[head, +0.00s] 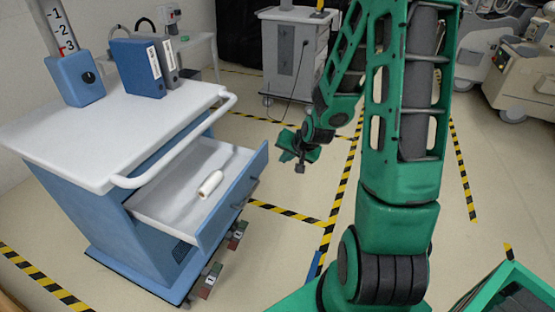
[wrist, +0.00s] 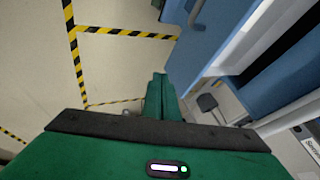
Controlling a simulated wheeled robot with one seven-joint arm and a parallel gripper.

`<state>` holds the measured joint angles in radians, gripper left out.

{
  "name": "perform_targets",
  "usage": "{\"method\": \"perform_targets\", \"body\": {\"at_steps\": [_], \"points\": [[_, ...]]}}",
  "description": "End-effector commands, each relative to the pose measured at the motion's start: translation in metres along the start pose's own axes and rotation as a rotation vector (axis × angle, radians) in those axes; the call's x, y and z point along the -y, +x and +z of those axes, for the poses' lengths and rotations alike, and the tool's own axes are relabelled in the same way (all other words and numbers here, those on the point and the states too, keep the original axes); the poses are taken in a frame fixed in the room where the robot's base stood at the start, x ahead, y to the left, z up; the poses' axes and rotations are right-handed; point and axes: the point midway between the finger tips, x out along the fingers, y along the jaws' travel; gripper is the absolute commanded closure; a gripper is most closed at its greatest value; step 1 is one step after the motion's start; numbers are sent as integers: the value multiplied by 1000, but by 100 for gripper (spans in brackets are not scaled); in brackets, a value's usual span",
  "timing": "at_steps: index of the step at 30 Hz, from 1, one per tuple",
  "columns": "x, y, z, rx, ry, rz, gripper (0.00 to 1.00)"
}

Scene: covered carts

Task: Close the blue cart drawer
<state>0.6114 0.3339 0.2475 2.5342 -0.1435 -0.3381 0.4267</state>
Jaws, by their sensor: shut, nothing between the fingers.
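The blue cart (head: 130,215) stands at the left in the head view, with a white top. Its drawer (head: 240,200) is pulled out to the right, with a blue front and a white inside. A white roll (head: 210,184) lies in the drawer. My gripper (head: 300,165) is shut and empty, to the right of the drawer front and apart from it. In the wrist view my shut fingers (wrist: 161,95) point at the floor beside a blue panel (wrist: 215,35) with a handle, which looks like the drawer front.
A grey cart (head: 292,55) stands behind. Floor between the carts, with striped tape (head: 290,214), is clear.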

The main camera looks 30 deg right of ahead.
Motion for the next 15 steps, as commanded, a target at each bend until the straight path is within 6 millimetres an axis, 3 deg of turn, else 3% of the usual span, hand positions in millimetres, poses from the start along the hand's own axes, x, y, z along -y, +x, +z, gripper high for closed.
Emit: {"method": "perform_targets", "body": {"at_steps": [15], "points": [[1, 68, 2, 4, -2, 0, 100]]}}
